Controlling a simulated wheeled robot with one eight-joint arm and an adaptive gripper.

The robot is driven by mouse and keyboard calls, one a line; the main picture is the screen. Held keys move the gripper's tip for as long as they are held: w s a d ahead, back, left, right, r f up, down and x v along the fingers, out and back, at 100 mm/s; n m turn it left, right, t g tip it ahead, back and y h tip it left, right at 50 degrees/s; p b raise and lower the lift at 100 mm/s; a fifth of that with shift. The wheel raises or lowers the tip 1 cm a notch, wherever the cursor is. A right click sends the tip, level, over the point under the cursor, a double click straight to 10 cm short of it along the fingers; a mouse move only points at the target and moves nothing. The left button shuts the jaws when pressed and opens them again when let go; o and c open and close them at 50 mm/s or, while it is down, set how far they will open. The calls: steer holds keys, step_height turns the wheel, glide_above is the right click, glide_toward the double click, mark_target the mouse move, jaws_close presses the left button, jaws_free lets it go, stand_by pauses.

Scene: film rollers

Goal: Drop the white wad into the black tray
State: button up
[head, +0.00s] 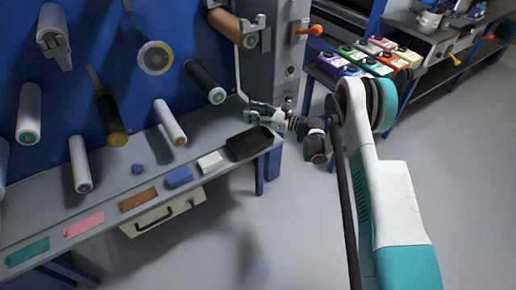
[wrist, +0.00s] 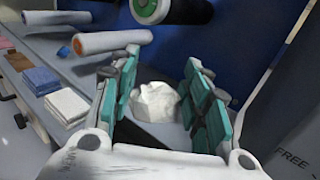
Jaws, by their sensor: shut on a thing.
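My gripper (head: 264,110) is above the right end of the long shelf, over the rear side of the black tray (head: 250,143). In the wrist view its two teal-padded fingers (wrist: 163,75) stand on either side of the white wad (wrist: 156,100), a crumpled white lump, and are shut on it. The wad cannot be made out in the head view. The black tray is a shallow rectangle at the shelf's right end, and its visible inside looks empty. It cannot be made out in the wrist view.
Folded white (head: 210,161), blue (head: 178,177), brown (head: 138,200), pink (head: 84,224) and green (head: 27,252) cloths line the shelf (head: 108,190). A small blue lump (head: 137,168) lies behind them. Several rollers jut from the blue panel (head: 110,60), close to my gripper.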

steer(key=shift+d+f, duration=0.1)
steer(key=shift+f, duration=0.4)
steer(key=shift+f+b, duration=1.1)
steer(key=shift+f, duration=1.7)
steer(key=o, duration=0.8)
steer(key=shift+o, duration=0.2)
steer(key=v, duration=1.2)
